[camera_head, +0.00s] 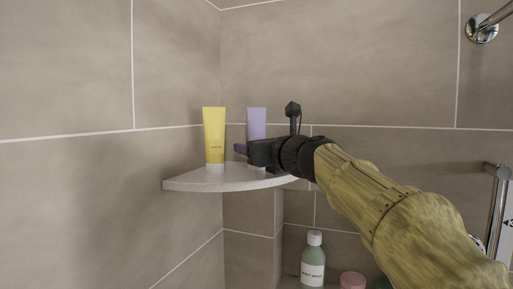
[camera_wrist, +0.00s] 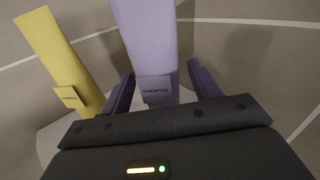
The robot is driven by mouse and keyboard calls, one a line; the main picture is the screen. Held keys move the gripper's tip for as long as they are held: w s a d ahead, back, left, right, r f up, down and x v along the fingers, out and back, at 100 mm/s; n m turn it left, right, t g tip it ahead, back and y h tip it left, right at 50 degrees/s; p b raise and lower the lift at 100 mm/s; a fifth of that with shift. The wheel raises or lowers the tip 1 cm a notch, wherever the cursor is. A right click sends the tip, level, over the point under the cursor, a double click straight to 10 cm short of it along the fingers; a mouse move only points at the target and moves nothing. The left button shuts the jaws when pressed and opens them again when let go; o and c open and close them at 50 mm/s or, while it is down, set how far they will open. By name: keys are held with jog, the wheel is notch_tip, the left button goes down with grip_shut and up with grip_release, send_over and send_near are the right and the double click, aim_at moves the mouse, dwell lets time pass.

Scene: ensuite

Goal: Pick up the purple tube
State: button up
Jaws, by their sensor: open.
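The purple tube (camera_head: 257,121) stands upright on the corner shelf (camera_head: 185,184), its lower part hidden behind my gripper in the head view. In the wrist view the purple tube (camera_wrist: 147,40) stands straight ahead, with a "SHAMPOO" label low on it. My gripper (camera_head: 242,149) reaches in from the right at the tube's lower part. In the wrist view its two purple-toned fingers (camera_wrist: 160,90) are apart, one on each side of the tube's lower part. I cannot tell whether either finger touches it.
A yellow tube (camera_head: 214,134) stands upright on the shelf left of the purple one, close to my left finger in the wrist view (camera_wrist: 62,62). Tiled walls meet behind the shelf. A green bottle (camera_head: 313,262) and a pink-lidded jar (camera_head: 352,280) are below.

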jog(key=shift+c, duration=0.2)
jog(key=c, duration=1.1)
notch_tip(320, 180, up, 18)
jog(key=p, duration=0.9)
